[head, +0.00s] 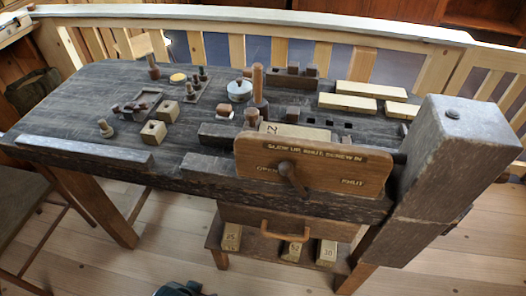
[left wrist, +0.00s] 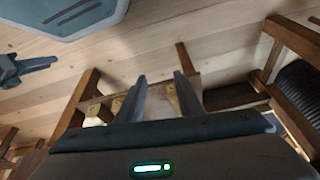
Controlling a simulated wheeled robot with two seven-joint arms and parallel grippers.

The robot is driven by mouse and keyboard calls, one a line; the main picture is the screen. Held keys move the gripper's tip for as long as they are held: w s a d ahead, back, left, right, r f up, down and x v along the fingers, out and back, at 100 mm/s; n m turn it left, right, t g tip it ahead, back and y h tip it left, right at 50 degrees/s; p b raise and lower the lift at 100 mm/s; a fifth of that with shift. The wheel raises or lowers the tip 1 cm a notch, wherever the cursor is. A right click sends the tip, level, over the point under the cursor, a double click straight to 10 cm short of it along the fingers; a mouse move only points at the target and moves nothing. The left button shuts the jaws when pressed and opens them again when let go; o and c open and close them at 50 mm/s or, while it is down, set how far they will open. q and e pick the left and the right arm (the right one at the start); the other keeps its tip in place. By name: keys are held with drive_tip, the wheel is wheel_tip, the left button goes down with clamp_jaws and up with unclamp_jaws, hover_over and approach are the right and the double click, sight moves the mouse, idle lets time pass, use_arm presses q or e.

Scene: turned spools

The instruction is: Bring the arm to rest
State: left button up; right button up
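My left gripper (left wrist: 159,76) shows in the left wrist view with its two dark fingers apart and nothing between them. Behind them are the plank floor and wooden legs and a shelf with brass-coloured blocks. A dark jointed piece (left wrist: 28,69) at the left edge of that view looks like my right gripper; whether its fingers are open is too small to tell. In the head view neither gripper shows clearly; only a dark rounded part, likely mine, shows at the bottom edge. The dark workbench (head: 75,110) carries pegs, blocks and a pale round tin (head: 239,91).
A wooden front panel with a crank (head: 330,176) stands at the bench's front. A thick dark post (head: 450,165) rises at its right end. Numbered blocks (head: 293,252) sit on a low shelf. A railing (head: 280,18) runs behind.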

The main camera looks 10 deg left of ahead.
use_arm(q)
wheel_tip(320, 180, down, 25)
drive_tip(key=s+d+t, duration=0.1)
drive_tip(key=d, duration=0.1)
drive_tip(key=shift+s+d+h, duration=0.15)
drive_tip(key=shift+s+h, duration=0.2)
drive_tip(key=shift+h, duration=0.05)
idle(0.7)
